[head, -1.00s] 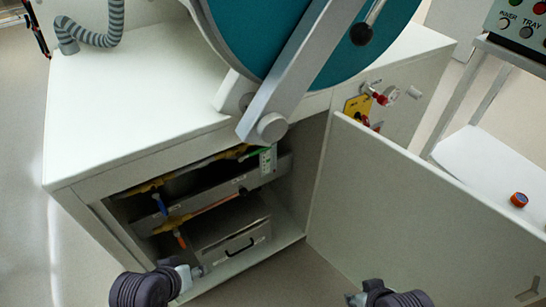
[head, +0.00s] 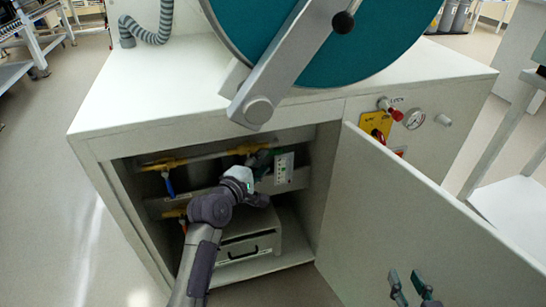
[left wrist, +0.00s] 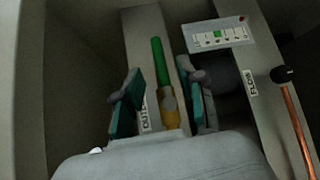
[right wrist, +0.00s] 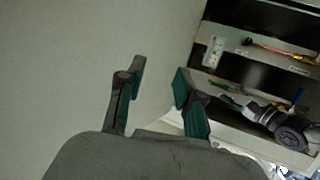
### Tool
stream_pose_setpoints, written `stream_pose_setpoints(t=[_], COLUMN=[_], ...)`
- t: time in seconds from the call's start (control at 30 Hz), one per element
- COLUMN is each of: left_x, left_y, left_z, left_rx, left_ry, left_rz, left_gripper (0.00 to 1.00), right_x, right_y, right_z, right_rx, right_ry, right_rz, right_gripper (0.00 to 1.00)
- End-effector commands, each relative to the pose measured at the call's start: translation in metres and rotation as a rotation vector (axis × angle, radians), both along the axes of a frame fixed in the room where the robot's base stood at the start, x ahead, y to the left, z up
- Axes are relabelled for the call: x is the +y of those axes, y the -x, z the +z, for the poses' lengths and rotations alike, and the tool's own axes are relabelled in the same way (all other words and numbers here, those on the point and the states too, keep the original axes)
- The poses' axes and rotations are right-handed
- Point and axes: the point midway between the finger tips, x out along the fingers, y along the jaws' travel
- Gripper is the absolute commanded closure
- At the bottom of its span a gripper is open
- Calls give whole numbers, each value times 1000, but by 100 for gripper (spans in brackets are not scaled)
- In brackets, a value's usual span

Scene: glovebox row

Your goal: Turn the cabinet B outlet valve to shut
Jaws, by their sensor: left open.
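The outlet valve has a green lever (left wrist: 157,60) on a brass body (left wrist: 171,112), beside a partly hidden label starting "OUT" (left wrist: 144,118). The lever lies roughly lengthwise along its grey rail. My left gripper (left wrist: 164,82) is open, with one finger on each side of the lever; I cannot tell whether either touches it. In the head view my left gripper (head: 264,160) is inside the open cabinet (head: 112,152) at the upper pipe, largely hiding the valve. My right gripper (head: 411,282) is open and empty in front of the cabinet door (head: 440,215); it also shows in the right wrist view (right wrist: 158,78).
A blue-handled valve (head: 169,186) and an orange-handled one hang at the left inside. A white indicator panel (head: 284,168) sits right of my left gripper. A grey drawer box (head: 262,245) stands below. A black knob (left wrist: 284,74) and copper pipe (left wrist: 297,130) are nearby.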

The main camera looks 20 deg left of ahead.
Motion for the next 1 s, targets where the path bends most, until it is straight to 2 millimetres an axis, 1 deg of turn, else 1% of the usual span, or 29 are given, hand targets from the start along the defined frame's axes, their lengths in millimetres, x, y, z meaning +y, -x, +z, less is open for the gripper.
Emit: stream_pose_setpoints(t=[0.03, 0.2, 0.3, 0.4, 0.57, 0.83, 1.0], left_x=[-2, -7, -9, -11, -12, -13, -13], left_y=[-10, -35, -46, -54, -60, -60, -60], left_z=[-3, -6, -8, -8, -9, -8, -8], left_rx=[-2, -2, -1, 0, 0, 1, 1], left_ry=[1, 1, -1, -1, -2, -2, -2], left_rz=[-1, -1, 0, 0, 0, 0, 0], left_gripper=[60, 60, 60, 60, 60, 60, 88], right_x=[3, 10, 13, 15, 16, 16, 16], right_y=[-5, -14, -16, -17, -16, -16, -16], right_z=[7, 39, 56, 68, 78, 79, 79], right_rx=[-58, -249, -338, -403, -456, -461, -461], right_ry=[-14, -61, -85, -101, -115, -117, -117], right_rz=[4, 16, 22, 26, 28, 29, 29], right_gripper=[65, 65, 65, 65, 65, 65, 65])
